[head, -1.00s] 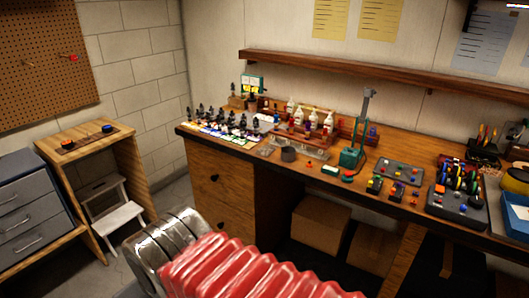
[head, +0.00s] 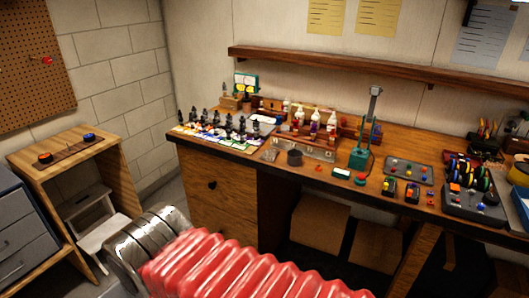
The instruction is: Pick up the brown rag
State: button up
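I cannot pick out a brown rag for certain. A flat brown piece (head: 72,152) lies on the small wooden stand (head: 122,178) at left, with small blue and red-orange items on it; I cannot tell if it is cloth. A dark reddish item (head: 516,146) at the right end of the workbench is also too small to identify. My gripper is not in view. Only my arm's red ribbed sleeve and metal joint show at the bottom.
The long wooden workbench (head: 345,180) holds several dropper bottles (head: 228,125), white bottles, a green stand tool (head: 360,155) and coloured parts. A white step stool (head: 100,232) stands under the small stand. A grey drawer cabinet (head: 22,245) is at lower left. Cardboard boxes (head: 318,222) sit beneath the bench.

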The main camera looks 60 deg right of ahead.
aim_at(269, 154)
jog(key=u, duration=0.05)
jog(key=i, duration=2.6)
jog(key=z, duration=2.55)
